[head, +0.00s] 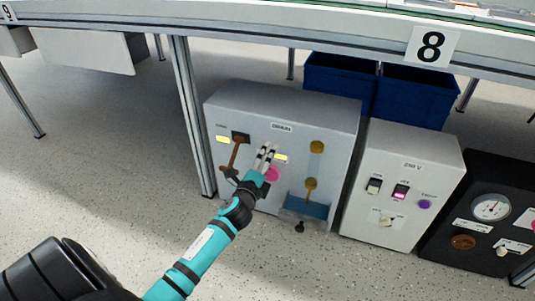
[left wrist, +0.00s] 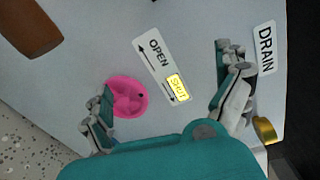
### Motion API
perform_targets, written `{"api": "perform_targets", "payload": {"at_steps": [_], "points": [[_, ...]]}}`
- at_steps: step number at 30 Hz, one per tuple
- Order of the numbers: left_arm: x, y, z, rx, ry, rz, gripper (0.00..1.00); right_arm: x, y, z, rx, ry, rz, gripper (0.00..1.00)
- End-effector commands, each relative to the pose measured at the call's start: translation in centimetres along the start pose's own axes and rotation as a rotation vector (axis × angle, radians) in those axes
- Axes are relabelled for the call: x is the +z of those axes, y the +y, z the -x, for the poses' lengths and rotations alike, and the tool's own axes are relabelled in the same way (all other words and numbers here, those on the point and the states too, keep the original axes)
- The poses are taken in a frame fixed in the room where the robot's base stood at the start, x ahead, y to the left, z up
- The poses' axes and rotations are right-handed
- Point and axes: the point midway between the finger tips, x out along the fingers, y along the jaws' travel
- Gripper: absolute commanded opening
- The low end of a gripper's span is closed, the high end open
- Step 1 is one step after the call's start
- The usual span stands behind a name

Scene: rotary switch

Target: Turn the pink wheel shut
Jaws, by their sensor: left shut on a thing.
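The pink wheel (head: 272,174) is on the front of a grey cabinet (head: 290,105), partly hidden by my left gripper in the head view. In the left wrist view the round pink wheel (left wrist: 130,97) lies beside a label (left wrist: 160,65) reading OPEN and SHUT with arrows. The SHUT field is yellow. My right gripper is not in view.
A brown lever (head: 235,153) stands left of the wheel. Brass knobs (head: 316,147) and a blue tray (head: 306,208) are to its right. A white switch box (head: 410,150) and a black gauge box stand further right. Blue bins (head: 415,95) are behind. Floor in front is clear.

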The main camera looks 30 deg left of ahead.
Motion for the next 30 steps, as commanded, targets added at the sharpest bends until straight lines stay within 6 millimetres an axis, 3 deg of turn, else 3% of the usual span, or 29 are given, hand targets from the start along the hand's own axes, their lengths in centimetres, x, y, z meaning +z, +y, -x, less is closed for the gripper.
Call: {"api": "perform_targets", "payload": {"at_steps": [1,5,6,30], "points": [[0.8,-4.4,-0.7,-0.085,-0.004,-0.007,0.83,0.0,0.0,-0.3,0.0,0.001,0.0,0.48],[0.8,-4.4,-0.7,-0.085,-0.004,-0.008,0.83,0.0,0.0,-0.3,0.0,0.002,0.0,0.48],[0.5,-2.6,-0.3,-0.049,-0.001,-0.011,0.83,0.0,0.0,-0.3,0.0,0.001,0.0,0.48],[0.1,-1.3,5.0,-0.031,0.003,-0.001,0.83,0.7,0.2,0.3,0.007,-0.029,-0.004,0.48]]}}
